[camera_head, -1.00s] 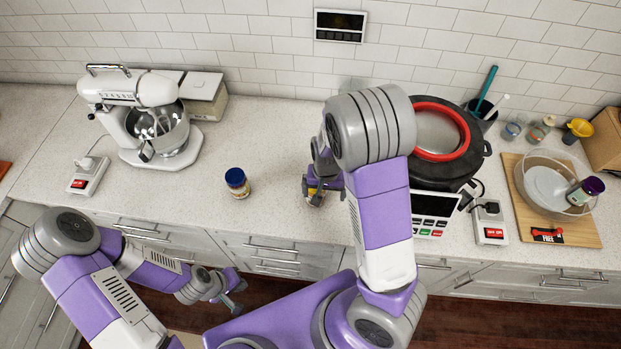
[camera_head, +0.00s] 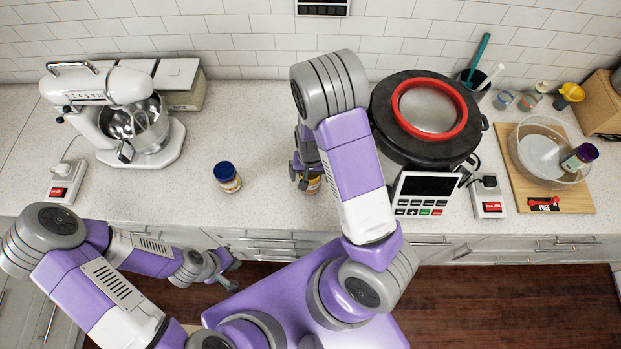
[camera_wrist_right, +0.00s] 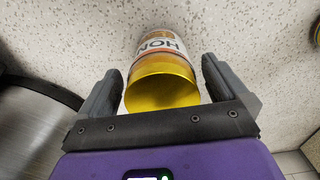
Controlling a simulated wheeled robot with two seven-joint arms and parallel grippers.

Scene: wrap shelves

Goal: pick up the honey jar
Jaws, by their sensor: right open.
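The honey jar (camera_wrist_right: 160,66) has a gold lid and a white label with "HON" on it. In the right wrist view it is between the two fingers of my open right gripper (camera_wrist_right: 171,88), with gaps visible on both sides. In the head view the honey jar (camera_head: 313,184) shows only in part on the counter, behind my right gripper (camera_head: 304,178) and forearm. My left gripper (camera_head: 235,276) hangs empty in front of the counter edge, low in the head view, with its fingers apart.
A blue-lidded jar (camera_head: 228,177) stands on the counter to the left. A black cooker with a red ring (camera_head: 388,125) is close on the right. A stand mixer (camera_head: 107,88) is at the left. The counter between mixer and blue-lidded jar is clear.

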